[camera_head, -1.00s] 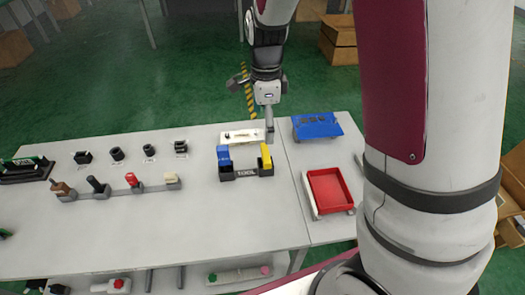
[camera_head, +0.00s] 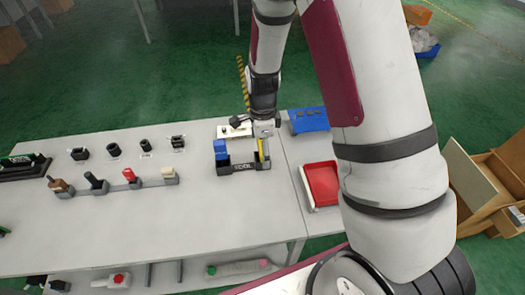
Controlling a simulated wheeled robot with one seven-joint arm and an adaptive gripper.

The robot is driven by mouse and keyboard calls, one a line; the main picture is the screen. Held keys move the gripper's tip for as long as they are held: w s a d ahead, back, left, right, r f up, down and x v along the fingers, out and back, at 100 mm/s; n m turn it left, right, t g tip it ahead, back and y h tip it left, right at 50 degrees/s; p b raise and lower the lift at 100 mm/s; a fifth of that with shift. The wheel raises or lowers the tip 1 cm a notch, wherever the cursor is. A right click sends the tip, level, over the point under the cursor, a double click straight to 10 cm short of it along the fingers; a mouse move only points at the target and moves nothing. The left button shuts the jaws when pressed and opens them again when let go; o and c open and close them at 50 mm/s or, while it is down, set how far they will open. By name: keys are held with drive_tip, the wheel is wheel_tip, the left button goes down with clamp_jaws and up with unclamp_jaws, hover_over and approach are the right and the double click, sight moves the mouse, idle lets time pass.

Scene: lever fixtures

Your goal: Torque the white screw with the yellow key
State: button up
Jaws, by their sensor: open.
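The yellow key (camera_head: 260,156) stands upright in the right end of a black holder (camera_head: 238,168) marked TOOL. A blue tool (camera_head: 221,149) stands in the holder's left end. My gripper (camera_head: 264,141) is open and points down at the top of the yellow key, partly covering it. I cannot tell whether the fingers touch the key. A white plate (camera_head: 228,132) lies behind the holder, partly hidden by my gripper. A white screw is too small to make out on it.
A blue tray (camera_head: 308,121) and a red tray (camera_head: 322,182) are on the right side table. A row of lever and knob fixtures (camera_head: 132,178) stands on the left, with several black sockets (camera_head: 113,150) behind. The table front (camera_head: 200,215) is clear.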

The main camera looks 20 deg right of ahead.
drive_tip(key=shift+f, duration=0.15)
drive_tip(key=c, duration=1.3)
wheel_tip(320, 180, up, 10)
drive_tip(key=shift+r, duration=0.1)
drive_tip(key=o, duration=0.6)
drive_tip(key=shift+c, duration=0.2)
drive_tip(key=c, duration=0.8)
drive_tip(key=shift+m, duration=0.4)
drive_tip(key=s+d, duration=0.1)
drive_tip(key=d, duration=0.4)
drive_tip(key=s+d+p, duration=0.1)
drive_tip(key=s+d, duration=0.1)
drive_tip(key=d, duration=0.3)
drive_tip(key=s+d+p, duration=0.1)
drive_tip(key=s+d, duration=0.1)
drive_tip(key=d, duration=0.3)
drive_tip(key=shift+s+d, duration=0.15)
drive_tip(key=shift+c, duration=0.4)
drive_tip(key=s+d+p, duration=0.3)
drive_tip(key=s+d, duration=0.8)
drive_tip(key=d, duration=0.3)
drive_tip(key=shift+s+d+m, duration=0.25)
drive_tip(key=shift+s+m, duration=0.05)
drive_tip(key=shift+s, duration=0.1)
